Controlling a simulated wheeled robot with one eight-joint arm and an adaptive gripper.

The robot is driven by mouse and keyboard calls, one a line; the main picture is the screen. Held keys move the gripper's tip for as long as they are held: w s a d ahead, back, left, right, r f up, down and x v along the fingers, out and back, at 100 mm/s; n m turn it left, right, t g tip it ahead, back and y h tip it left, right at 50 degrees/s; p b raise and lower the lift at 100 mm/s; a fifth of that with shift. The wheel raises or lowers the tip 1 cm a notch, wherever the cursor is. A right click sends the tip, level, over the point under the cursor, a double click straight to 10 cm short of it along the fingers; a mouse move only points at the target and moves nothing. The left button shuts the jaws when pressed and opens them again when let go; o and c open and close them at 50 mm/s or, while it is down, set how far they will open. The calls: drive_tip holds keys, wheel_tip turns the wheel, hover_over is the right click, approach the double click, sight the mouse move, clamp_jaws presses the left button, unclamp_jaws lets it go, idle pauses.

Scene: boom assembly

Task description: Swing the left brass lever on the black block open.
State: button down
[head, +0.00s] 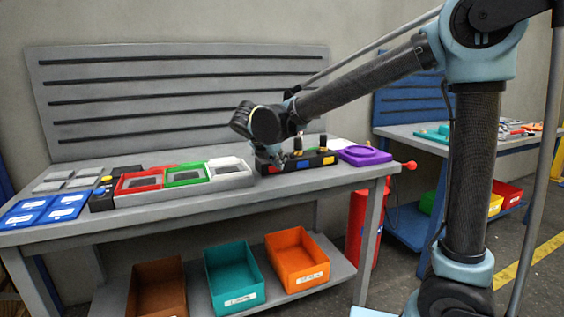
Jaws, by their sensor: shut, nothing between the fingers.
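The black block (312,164) stands on the grey workbench, with blue and yellow patches on its front face. Two small upright brass-and-black levers rise from its top, the left brass lever (298,146) and the right lever (323,142). Both look upright, but they are too small here to tell their exact angle. My gripper (268,159) points down at the left end of the block, left of the left lever. It is shut and empty. The gripper and wrist hide part of the block's left end, and I cannot tell whether the gripper touches it.
A purple tray (364,155) lies right of the block. A row with a red frame (139,182), a green frame (187,174) and a light grey tray (231,170) lies to the left. Blue trays (45,208) are at the far left. A slotted grey panel (180,85) stands behind.

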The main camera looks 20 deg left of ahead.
drive_tip(key=s, duration=0.2)
drive_tip(key=s+a+r, duration=0.1)
drive_tip(key=shift+s, duration=0.4)
drive_tip(key=d+v, duration=0.1)
drive_tip(key=v, duration=0.7)
drive_tip(key=shift+r, duration=0.2)
